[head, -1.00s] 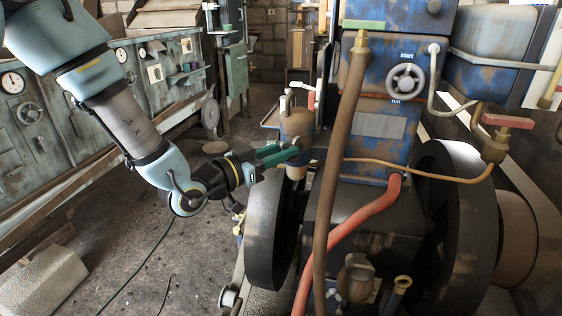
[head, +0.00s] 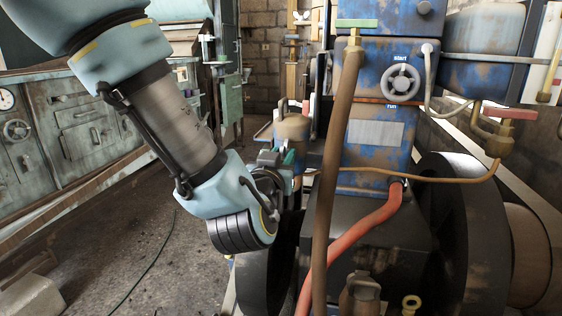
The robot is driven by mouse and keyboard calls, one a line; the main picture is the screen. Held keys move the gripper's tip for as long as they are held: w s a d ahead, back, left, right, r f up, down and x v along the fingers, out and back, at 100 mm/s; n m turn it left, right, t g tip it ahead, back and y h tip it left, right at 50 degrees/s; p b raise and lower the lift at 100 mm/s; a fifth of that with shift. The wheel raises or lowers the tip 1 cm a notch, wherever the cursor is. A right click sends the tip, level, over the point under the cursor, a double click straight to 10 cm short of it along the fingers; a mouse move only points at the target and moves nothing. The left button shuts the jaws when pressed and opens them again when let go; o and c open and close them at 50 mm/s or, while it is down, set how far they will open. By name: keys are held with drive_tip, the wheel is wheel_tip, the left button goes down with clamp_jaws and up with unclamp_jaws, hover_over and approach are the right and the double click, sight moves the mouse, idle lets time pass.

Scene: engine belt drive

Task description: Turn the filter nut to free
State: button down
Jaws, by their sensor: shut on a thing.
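The brown filter canister (head: 292,127) stands upright beside the blue engine, left of the thick brown pipe. My gripper (head: 289,158) is at the lower front of the canister, with its green fingers partly hidden by my wrist. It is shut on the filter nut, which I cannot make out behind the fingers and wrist. My arm reaches down to it from the upper left.
The blue engine (head: 373,157) with its start/run handwheel (head: 401,83) stands to the right. A thick brown pipe (head: 333,165) and a red hose (head: 350,233) run in front of it. A dark flywheel (head: 262,270) is below my wrist. Open floor (head: 170,262) lies to the left.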

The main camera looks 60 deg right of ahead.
drive_tip(key=shift+r, duration=0.1)
idle(0.3)
drive_tip(key=c, duration=0.9)
unclamp_jaws()
drive_tip(key=shift+c, duration=0.2)
drive_tip(key=b+v, duration=1)
drive_tip(key=shift+a, duration=0.3)
drive_tip(key=shift+s, duration=0.2)
